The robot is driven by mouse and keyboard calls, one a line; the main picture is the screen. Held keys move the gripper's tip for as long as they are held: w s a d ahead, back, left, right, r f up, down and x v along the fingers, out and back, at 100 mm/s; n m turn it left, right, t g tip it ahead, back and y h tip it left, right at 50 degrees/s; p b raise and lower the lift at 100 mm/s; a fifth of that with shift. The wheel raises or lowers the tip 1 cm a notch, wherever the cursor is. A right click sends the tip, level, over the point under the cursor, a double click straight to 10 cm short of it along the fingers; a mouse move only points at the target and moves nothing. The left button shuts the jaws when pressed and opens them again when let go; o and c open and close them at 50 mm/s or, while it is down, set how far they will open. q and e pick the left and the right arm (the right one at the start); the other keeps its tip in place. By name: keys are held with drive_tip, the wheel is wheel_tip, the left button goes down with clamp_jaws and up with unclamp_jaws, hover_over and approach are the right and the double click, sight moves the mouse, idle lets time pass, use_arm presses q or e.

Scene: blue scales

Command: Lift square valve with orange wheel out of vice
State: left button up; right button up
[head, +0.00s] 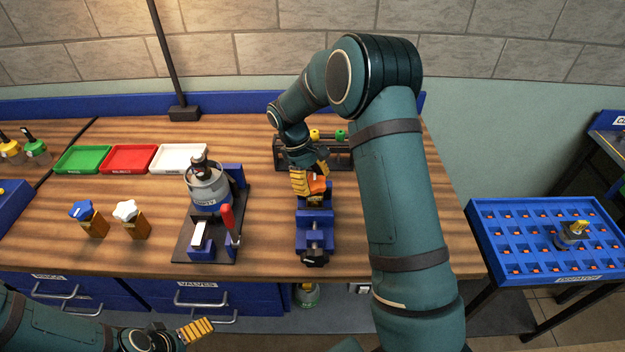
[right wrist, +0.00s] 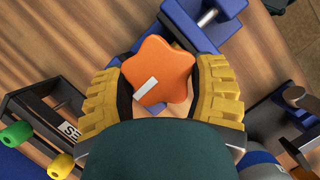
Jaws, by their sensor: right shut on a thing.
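The orange star-shaped wheel (right wrist: 160,72) of the square valve sits between the yellow fingers of my right gripper (right wrist: 162,90) in the right wrist view, with a white mark on it. In the head view the orange wheel (head: 316,185) shows just above the vice jaws, and my right gripper (head: 311,182) is shut on it. The valve's square body is hidden under the wheel and fingers, so I cannot tell how deep it sits. The blue vice (head: 315,238) stands near the table's front edge. My left gripper (head: 195,331) is low at the left, its opening unclear.
A dark rack (head: 290,158) with green and yellow knobs stands behind the vice. A scale-like fixture with a red handle (head: 226,216) is to the left. Blue- and white-wheeled valves (head: 128,212) stand further left. A blue slotted tray (head: 530,215) is at the right.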

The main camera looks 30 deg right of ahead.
use_arm(q)
drive_tip(key=shift+r, duration=0.1)
use_arm(e)
drive_tip(key=shift+r, duration=0.15)
drive_tip(key=shift+r+p, duration=2.8)
drive_tip(key=shift+r, duration=0.9)
use_arm(q)
wheel_tip(320, 180, up, 6)
drive_tip(key=shift+f, duration=0.25)
drive_tip(key=shift+s, duration=0.1)
use_arm(e)
drive_tip(key=shift+s+f, duration=0.1)
drive_tip(key=shift+f, duration=0.05)
